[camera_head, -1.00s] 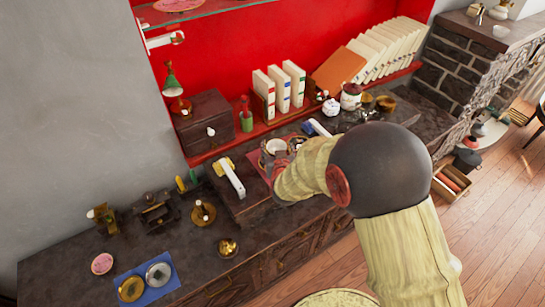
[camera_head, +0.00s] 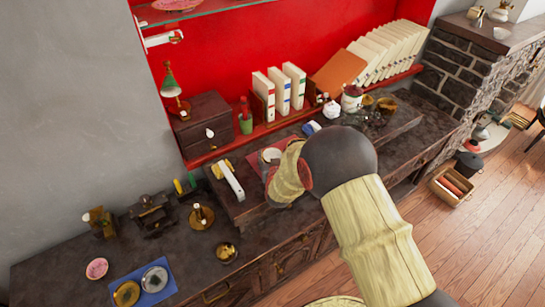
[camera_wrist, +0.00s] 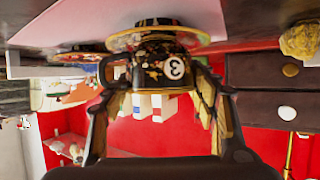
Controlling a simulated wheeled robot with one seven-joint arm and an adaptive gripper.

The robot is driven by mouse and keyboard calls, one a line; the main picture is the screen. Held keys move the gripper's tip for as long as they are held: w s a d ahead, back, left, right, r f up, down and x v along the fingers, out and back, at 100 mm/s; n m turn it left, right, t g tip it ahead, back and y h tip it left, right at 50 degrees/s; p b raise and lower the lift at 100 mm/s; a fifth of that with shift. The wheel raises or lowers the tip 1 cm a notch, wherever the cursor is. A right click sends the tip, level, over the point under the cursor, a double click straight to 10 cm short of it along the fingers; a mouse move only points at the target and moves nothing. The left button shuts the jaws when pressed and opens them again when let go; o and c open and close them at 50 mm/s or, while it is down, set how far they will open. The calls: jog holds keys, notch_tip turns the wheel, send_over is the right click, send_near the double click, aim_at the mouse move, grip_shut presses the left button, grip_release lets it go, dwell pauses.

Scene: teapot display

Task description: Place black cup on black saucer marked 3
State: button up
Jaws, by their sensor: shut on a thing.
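In the wrist view, which is upside down, my gripper (camera_wrist: 160,82) is shut on a black cup (camera_wrist: 150,72) with a gold floral pattern and a white disc marked 3. One finger is on each side of it. A dark saucer with a gold rim (camera_wrist: 190,36) lies at the cup's base, on a pale surface. The cup looks upright and very close to or on this saucer; I cannot tell if they touch. No number shows on the saucer. In the head view my arm hides the gripper, the cup and the saucer.
A second gold-rimmed dish (camera_wrist: 75,58) is at the left in the wrist view. In the head view, a red mat (camera_head: 256,163) lies beside my gripper, with a white-handled object (camera_head: 231,181) to its left. Books (camera_head: 278,92) and a dark chest (camera_head: 203,122) stand behind.

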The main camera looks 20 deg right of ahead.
jog(key=shift+f, duration=0.15)
jog(key=o, duration=1.2)
